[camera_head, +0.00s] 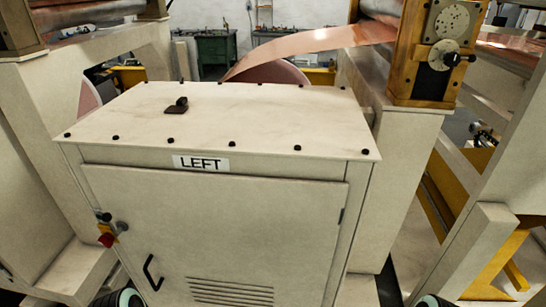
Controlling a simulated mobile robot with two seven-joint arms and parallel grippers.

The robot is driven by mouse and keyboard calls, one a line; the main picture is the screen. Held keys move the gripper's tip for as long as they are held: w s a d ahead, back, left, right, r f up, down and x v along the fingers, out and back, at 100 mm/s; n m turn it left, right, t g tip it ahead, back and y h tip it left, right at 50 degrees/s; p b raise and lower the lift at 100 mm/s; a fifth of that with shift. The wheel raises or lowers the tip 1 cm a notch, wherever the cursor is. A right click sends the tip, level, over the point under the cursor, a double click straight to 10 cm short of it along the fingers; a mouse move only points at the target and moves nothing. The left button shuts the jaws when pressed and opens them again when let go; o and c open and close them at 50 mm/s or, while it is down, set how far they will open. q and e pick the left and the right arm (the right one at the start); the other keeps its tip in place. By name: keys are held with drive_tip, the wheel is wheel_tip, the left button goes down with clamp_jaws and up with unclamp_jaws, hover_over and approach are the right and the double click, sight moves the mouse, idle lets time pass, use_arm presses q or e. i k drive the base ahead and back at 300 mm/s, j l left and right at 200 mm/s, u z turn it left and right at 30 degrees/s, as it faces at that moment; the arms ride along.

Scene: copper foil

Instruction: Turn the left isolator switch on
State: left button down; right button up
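The cabinet (215,212) labelled LEFT stands directly in front of me with its door shut. A small red and yellow switch (107,237), which looks like the isolator, sits on the left edge of the cabinet front. Its red handle is small and seen at an angle, so I cannot tell its exact setting. A dark knob (104,217) sits just above it. Rounded dark parts at the bottom edge look like my arms. Neither gripper's fingers show.
A black door handle (152,273) sticks out right of the switch. The cabinet's flat top (240,118) overhangs the front and carries a small black latch (177,105). Machine frames flank the cabinet, with copper foil (310,43) behind.

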sight(107, 240)
drive_tip(key=u, duration=1.55)
drive_tip(key=i+j+u, duration=0.45)
drive_tip(key=i, duration=0.1)
